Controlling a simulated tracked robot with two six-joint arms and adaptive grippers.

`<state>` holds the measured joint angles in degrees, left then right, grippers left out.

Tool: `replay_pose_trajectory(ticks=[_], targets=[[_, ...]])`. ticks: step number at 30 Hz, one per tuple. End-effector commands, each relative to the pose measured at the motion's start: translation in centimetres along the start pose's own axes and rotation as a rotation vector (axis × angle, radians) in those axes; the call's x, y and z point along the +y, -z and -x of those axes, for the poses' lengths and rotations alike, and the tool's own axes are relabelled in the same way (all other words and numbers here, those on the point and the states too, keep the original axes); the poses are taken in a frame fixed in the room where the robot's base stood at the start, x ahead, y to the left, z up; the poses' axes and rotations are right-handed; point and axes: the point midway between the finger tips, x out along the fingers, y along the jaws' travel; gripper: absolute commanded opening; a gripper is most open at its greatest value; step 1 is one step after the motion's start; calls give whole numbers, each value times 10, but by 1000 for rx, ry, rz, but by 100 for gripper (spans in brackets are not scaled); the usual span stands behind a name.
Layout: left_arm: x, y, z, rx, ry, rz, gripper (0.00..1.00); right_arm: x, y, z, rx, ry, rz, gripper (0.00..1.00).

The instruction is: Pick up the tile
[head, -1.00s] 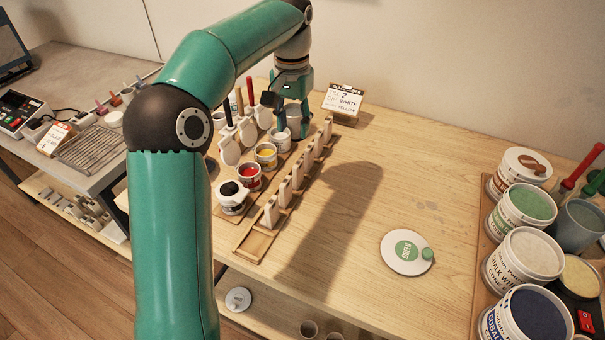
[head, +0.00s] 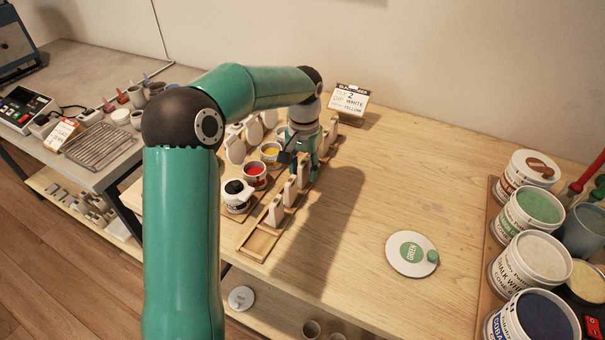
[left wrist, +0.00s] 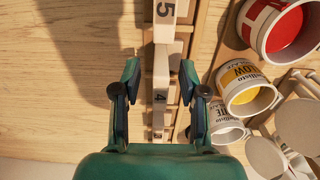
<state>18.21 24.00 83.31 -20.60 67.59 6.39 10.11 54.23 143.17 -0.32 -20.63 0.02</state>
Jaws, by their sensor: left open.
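Several upright pale tiles stand in a row in a wooden rack (head: 262,240). In the left wrist view, one tile bears a 5 (left wrist: 164,22) and the one behind it a 4 (left wrist: 159,98). My left gripper (head: 302,172) is over the far part of the rack and hides the tiles there. In the left wrist view my left gripper (left wrist: 160,82) is open, with one finger on each side of the row near the tile marked 4; I cannot tell whether it touches. A card (head: 349,100) behind reads tile 2, white, yellow. My right gripper is out of view.
Red (head: 255,176) and yellow (head: 271,153) glaze cups stand left of the rack, beside a black one (head: 236,196). Large buckets (head: 530,214) fill the right edge. The table between is clear.

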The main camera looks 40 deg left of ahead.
Motion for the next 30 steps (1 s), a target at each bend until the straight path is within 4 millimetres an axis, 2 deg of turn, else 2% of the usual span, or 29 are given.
replay_pose_trajectory(ticks=[8, 15, 16, 30], targets=[[0, 0, -4, 1, 0, 0, 43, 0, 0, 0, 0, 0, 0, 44], [0, 0, -3, 1, 0, 0, 3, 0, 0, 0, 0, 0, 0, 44], [0, 0, -3, 1, 0, 0, 0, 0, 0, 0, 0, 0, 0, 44], [0, 0, 0, 2, 0, 0, 0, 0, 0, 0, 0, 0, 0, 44]])
